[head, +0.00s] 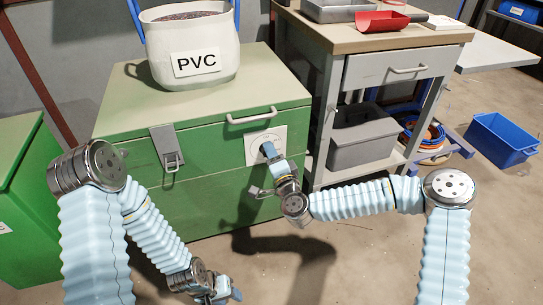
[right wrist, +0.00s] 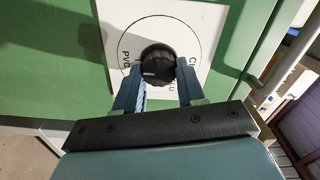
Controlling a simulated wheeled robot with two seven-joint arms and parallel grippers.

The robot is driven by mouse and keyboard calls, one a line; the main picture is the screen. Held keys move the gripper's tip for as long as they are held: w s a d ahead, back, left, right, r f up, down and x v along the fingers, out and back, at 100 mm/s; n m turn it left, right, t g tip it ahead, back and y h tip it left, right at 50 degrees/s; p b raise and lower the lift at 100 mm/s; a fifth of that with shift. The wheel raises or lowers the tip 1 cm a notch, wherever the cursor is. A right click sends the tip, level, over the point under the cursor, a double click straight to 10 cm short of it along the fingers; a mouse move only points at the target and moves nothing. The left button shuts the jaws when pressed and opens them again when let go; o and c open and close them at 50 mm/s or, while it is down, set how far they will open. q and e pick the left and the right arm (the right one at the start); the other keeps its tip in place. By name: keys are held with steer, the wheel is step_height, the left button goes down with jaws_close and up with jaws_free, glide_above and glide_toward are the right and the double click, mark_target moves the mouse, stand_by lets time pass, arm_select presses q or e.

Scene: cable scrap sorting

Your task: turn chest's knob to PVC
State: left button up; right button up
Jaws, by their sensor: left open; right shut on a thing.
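The green chest (head: 207,190) stands ahead with its lid down. A white dial plate (head: 279,138) is on its front; it also shows in the right wrist view (right wrist: 202,22). The black knob (right wrist: 158,62) sits at the plate's centre, with a pale mark on its left side, towards the lettering PVC. Other lettering on the right is partly hidden. My right gripper (head: 268,150) is at the plate; in the right wrist view its two fingers (right wrist: 158,85) are closed on the knob's sides. My left gripper (head: 228,292) is open and empty, low at the bottom of the head view.
A white bucket labelled PVC (head: 215,45) stands on the chest lid. A latch (head: 167,147) and a handle (head: 251,116) are on the chest front. A workbench (head: 345,40) stands close on the right, and a blue crate (head: 499,140) lies on the floor further right.

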steer(key=shift+f, duration=0.1)
steer(key=o, duration=1.1)
steer(key=shift+c, duration=0.2)
steer(key=v, duration=1.4)
steer(key=shift+p, duration=0.35)
